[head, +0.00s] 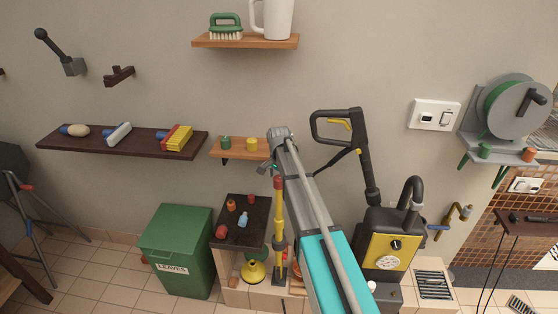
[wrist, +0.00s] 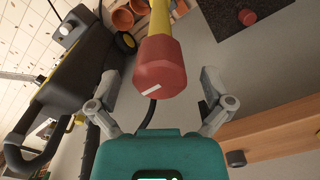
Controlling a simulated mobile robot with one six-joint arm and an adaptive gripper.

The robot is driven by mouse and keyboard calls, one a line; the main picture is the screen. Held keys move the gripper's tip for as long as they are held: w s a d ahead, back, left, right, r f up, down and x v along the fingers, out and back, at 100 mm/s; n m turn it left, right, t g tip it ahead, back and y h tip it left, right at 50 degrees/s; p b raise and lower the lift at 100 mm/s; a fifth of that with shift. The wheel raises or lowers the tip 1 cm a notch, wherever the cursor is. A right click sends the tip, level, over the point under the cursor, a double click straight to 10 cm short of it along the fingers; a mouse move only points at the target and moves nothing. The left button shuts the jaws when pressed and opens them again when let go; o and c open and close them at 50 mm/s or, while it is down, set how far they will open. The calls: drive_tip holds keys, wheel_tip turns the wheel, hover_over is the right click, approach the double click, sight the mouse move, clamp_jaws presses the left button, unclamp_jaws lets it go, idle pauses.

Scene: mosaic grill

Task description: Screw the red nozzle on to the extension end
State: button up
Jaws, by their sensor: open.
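A red faceted nozzle (wrist: 160,70) with a white mark sits at the end of the yellow extension (wrist: 160,15), between my spread fingers in the wrist view. My gripper (wrist: 160,80) is open, one finger on each side of the nozzle, with visible gaps to both. In the head view the yellow extension (head: 280,228) stands upright beside the dark-topped cabinet, with the red nozzle (head: 278,183) at its top. I cannot tell how tightly the nozzle sits on it. My gripper is mostly hidden behind my arm in the head view.
A small wooden shelf (head: 240,150) with green and yellow pieces is close to my wrist. The cabinet's dark top (head: 243,234) holds several small coloured items. A yellow-black pressure washer (head: 388,250) stands right; a green leaves bin (head: 178,250) stands left.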

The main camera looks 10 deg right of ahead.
drive_tip(key=shift+n, duration=0.4)
drive_tip(key=shift+r+p, duration=0.55)
wheel_tip(320, 180, up, 8)
drive_tip(key=p, duration=0.8)
drive_tip(key=s+n+b, duration=0.1)
drive_tip(key=s+n, duration=0.8)
drive_tip(key=s, duration=2)
drive_tip(key=shift+f+n, duration=0.3)
drive_tip(key=shift+f, duration=0.15)
